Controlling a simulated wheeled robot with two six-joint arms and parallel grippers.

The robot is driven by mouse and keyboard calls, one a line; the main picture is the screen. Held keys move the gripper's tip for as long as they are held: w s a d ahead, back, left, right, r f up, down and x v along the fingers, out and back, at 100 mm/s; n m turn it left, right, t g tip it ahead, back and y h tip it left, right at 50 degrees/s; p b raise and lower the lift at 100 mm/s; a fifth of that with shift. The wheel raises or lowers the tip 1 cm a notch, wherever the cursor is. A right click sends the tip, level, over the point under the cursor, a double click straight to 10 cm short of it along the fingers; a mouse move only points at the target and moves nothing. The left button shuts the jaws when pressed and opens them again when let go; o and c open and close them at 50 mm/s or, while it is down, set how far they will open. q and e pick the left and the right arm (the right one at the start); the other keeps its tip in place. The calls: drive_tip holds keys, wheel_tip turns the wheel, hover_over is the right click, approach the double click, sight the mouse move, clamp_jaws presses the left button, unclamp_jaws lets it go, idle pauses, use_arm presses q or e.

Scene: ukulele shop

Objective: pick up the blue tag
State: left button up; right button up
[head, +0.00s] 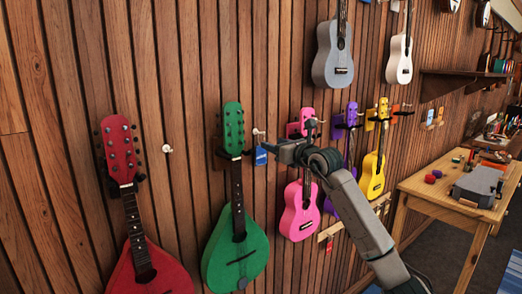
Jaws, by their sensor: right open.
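The blue tag (261,157) hangs on the wood-slat wall from a small pale peg (258,132), between the green instrument and the pink ukulele. My right gripper (270,148) reaches in from the lower right, with its fingertips close to the tag's right side. The jaws are open, though their gap is hard to see from here. I cannot tell whether a fingertip touches the tag. My left gripper is out of view.
A green mandolin-like instrument (235,250) hangs close left of the tag, and a red one (140,270) farther left. A wooden workbench (435,184) stands at right.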

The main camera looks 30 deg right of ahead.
drive_tip(key=w+p, duration=0.4)
drive_tip(key=w, duration=0.1)
drive_tip(key=shift+w+a+f, duration=0.1)
drive_tip(key=shift+w+a, duration=0.1)
drive_tip(key=shift+w, duration=0.1)
drive_tip(key=shift+w+f, duration=0.2)
drive_tip(key=shift+w, duration=0.2)
drive_tip(key=shift+s, duration=0.1)
drive_tip(key=shift+c, duration=1.4)
drive_tip(key=c, duration=0.8)
